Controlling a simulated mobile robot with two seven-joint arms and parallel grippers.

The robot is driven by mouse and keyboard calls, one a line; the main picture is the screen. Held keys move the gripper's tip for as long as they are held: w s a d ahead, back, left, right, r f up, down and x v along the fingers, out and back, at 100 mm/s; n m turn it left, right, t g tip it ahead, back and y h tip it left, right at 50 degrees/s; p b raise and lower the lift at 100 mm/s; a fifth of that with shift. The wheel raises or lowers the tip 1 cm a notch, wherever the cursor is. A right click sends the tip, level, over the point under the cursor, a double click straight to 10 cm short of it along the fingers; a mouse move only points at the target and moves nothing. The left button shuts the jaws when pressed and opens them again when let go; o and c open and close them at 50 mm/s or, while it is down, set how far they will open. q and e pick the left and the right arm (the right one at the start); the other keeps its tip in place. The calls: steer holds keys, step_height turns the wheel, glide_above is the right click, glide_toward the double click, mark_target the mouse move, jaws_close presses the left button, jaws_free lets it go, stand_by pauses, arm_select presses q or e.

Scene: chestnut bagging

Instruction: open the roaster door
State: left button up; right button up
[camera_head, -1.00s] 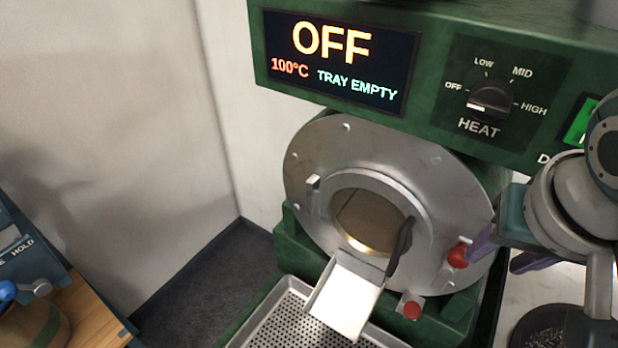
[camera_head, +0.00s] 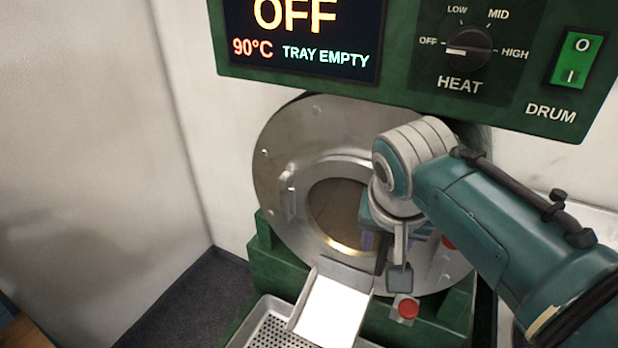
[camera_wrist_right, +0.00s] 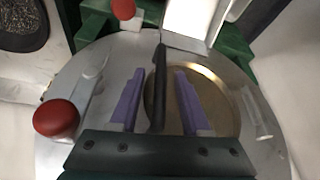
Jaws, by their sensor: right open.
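The roaster door (camera_head: 303,225) is a round metal ring with an amber-brown round middle, lying flat against the steel front plate. A silver block, perhaps its hinge, is at its left side. In the right wrist view the door (camera_wrist_right: 215,100) lies before my right gripper (camera_wrist_right: 159,72), with its black bar handle (camera_wrist_right: 158,90) between the two purple fingers. The fingers are open, with a gap visible on both sides of the handle. In the head view my right gripper (camera_head: 372,240) is at the door's right side, and my wrist hides much of it and the handle. My left gripper is out of view.
A white chute (camera_head: 332,308) slopes from below the door to a perforated tray (camera_head: 265,330). Red knobs (camera_head: 406,308) (camera_wrist_right: 56,118) are close to my right gripper. The green control panel (camera_head: 400,70) overhangs above, its display reading OFF, 90°C, TRAY EMPTY.

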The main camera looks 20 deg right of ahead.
steer(key=shift+w+d+f, duration=0.15)
steer(key=shift+f, duration=0.25)
jaws_close()
stand_by(1.3)
